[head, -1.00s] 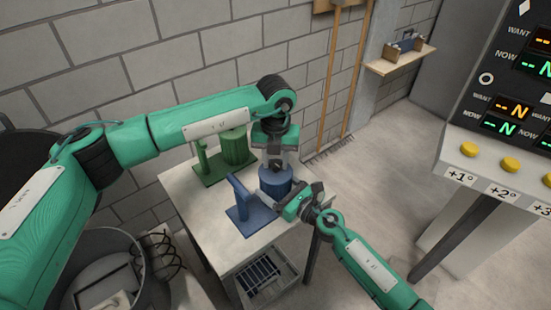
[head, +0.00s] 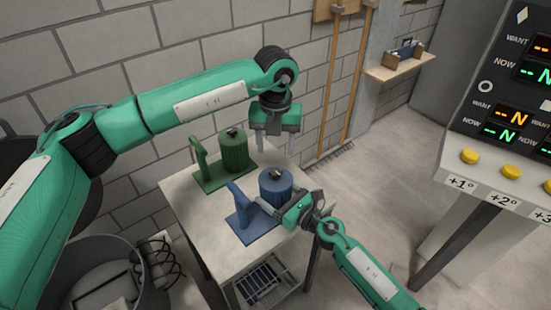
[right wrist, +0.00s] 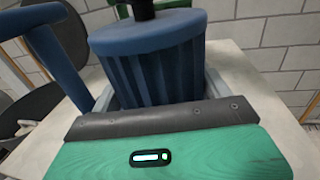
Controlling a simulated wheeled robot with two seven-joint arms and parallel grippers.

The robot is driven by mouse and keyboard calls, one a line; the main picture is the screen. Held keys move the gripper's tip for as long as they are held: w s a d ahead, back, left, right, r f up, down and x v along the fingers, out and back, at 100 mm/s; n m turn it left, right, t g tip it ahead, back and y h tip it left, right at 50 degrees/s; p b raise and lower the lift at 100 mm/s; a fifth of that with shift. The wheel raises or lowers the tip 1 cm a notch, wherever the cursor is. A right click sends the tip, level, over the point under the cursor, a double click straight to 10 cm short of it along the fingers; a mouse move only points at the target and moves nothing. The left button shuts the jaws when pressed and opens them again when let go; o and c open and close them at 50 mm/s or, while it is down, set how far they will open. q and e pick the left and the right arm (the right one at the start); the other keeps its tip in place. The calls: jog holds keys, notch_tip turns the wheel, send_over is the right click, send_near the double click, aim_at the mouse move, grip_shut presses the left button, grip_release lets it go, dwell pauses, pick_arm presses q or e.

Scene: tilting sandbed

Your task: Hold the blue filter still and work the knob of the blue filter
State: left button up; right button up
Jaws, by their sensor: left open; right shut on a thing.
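The blue filter (head: 276,188) stands upright on the table, with a blue handle-like post and base (head: 248,222) to its left. Its small dark knob (head: 277,173) is uncovered on top; the lower part of a dark knob (right wrist: 144,9) shows in the right wrist view. My right gripper (head: 283,205) is shut on the lower body of the blue filter (right wrist: 155,65), with grey fingers on both sides. My left gripper (head: 275,150) is open and empty, pointing down above and apart from the knob.
A green filter (head: 234,150) stands behind the blue one on the table (head: 205,215). A console with yellow buttons (head: 511,172) is at the right. A grey bin (head: 95,275) is at the lower left. A block wall runs behind the table.

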pick_arm(q)
notch_tip(320, 180, up, 4)
jog(key=shift+r, duration=0.1)
dwell(0.4)
pick_arm(e)
jog(key=o, duration=1.3)
jog(key=shift+d, duration=0.1)
